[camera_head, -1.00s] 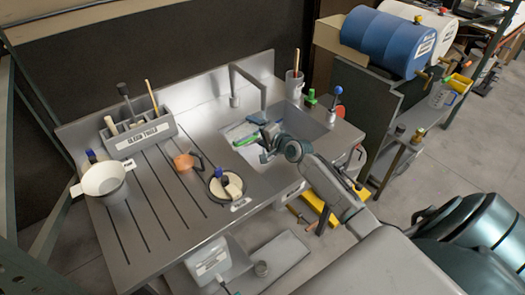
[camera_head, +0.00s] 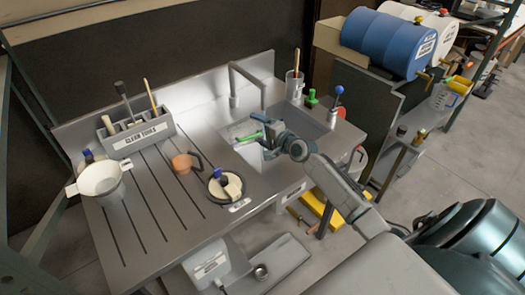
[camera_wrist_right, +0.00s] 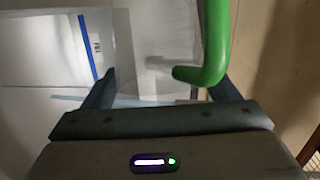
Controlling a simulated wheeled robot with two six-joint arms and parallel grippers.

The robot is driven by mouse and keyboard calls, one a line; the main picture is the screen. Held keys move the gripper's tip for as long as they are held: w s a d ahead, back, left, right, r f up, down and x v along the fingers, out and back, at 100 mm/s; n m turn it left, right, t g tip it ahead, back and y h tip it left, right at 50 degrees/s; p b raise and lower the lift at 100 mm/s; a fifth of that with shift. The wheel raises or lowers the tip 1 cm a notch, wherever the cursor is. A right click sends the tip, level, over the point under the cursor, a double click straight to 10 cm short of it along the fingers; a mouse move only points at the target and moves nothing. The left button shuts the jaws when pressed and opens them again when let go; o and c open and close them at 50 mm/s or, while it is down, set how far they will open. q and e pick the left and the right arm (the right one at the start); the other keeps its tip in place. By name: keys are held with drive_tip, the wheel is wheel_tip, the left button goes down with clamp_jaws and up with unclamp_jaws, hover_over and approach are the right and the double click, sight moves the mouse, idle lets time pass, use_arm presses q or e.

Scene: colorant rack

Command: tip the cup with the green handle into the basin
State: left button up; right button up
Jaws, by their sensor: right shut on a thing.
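The cup with the green handle (camera_head: 257,117) is at the sink basin (camera_head: 312,128) in the head view. My right gripper (camera_head: 266,140) is shut on it. Its clear body is hard to make out there and looks tilted over the basin's left part. In the right wrist view, the green handle (camera_wrist_right: 215,45) stands between my fingers, near the right one, and the pale see-through cup body (camera_wrist_right: 150,35) is behind it. Whether liquid is in the cup or leaving it, I cannot tell. My left gripper is out of view.
A faucet (camera_head: 233,88) stands behind the basin. A beaker (camera_head: 294,88) and a blue-knobbed item (camera_head: 337,100) stand at the right.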

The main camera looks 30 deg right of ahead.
drive_tip(key=shift+d+m+b, duration=0.15)
drive_tip(key=shift+m+b, duration=0.15)
drive_tip(key=shift+b, duration=0.25)
